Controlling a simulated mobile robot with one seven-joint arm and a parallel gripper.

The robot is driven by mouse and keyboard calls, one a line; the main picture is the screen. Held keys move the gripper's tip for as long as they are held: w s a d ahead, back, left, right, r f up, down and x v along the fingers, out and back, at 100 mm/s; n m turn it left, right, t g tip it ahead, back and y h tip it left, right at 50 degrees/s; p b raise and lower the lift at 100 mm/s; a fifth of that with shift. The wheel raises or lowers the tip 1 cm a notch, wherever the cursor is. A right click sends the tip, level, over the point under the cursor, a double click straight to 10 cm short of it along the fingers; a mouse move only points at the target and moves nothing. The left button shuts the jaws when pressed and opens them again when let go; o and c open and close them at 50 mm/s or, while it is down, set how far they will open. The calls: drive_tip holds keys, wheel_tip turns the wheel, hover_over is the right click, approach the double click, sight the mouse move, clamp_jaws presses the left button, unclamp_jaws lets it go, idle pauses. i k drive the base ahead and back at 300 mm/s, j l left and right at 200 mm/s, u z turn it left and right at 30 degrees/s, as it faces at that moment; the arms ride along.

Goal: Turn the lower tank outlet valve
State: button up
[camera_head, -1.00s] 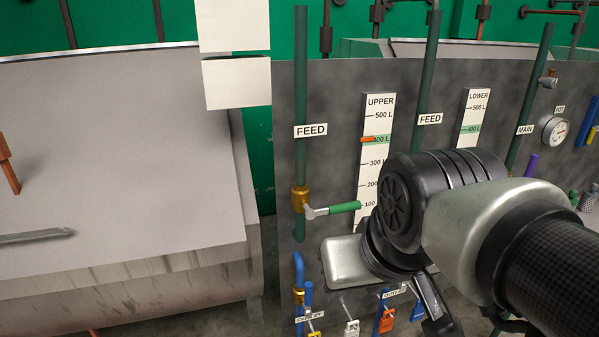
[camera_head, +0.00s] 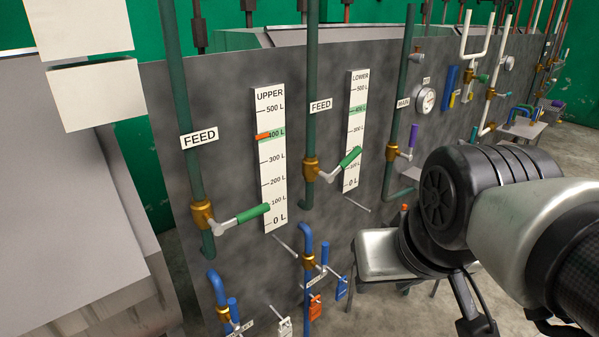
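Two blue outlet pipes with brass valves and upright blue handles stand low on the grey panel. The right outlet valve (camera_head: 308,261), nearer the LOWER gauge (camera_head: 354,140), has its handle (camera_head: 324,252) beside the pipe. The left outlet valve (camera_head: 223,314) sits by the picture's bottom edge, under the UPPER gauge (camera_head: 270,165). Their label prints are too small to read fully. My gripper (camera_head: 478,326) hangs below my dark wrist at the bottom right, right of both valves and apart from them. Its fingers are partly seen, and their opening is unclear.
Green-handled feed valves (camera_head: 311,170) (camera_head: 202,214) stick out above the outlets. Orange (camera_head: 315,307), blue (camera_head: 341,288) and white (camera_head: 284,327) tags hang on rods near the valves. A metal box-like surface (camera_head: 375,258) is behind my wrist. Open floor lies at the right.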

sight(324, 245)
drive_tip(key=k+l+u, duration=0.1)
drive_tip(key=l, duration=0.15)
drive_tip(key=k+l+u, duration=0.15)
drive_tip(key=i, duration=0.65)
drive_tip(key=z, duration=1.45)
drive_tip(key=i+l, duration=0.65)
drive_tip(key=i+u, duration=0.1)
drive_tip(key=u, duration=0.4)
drive_tip(key=i+l+u, duration=0.1)
drive_tip(key=u, duration=0.4)
drive_tip(key=l+u, duration=0.15)
drive_tip(key=u, duration=1.25)
drive_tip(key=i+j, duration=0.15)
drive_tip(key=j, duration=0.2)
drive_tip(key=i+j, duration=0.2)
drive_tip(key=j+z, duration=0.05)
drive_tip(key=j, duration=0.05)
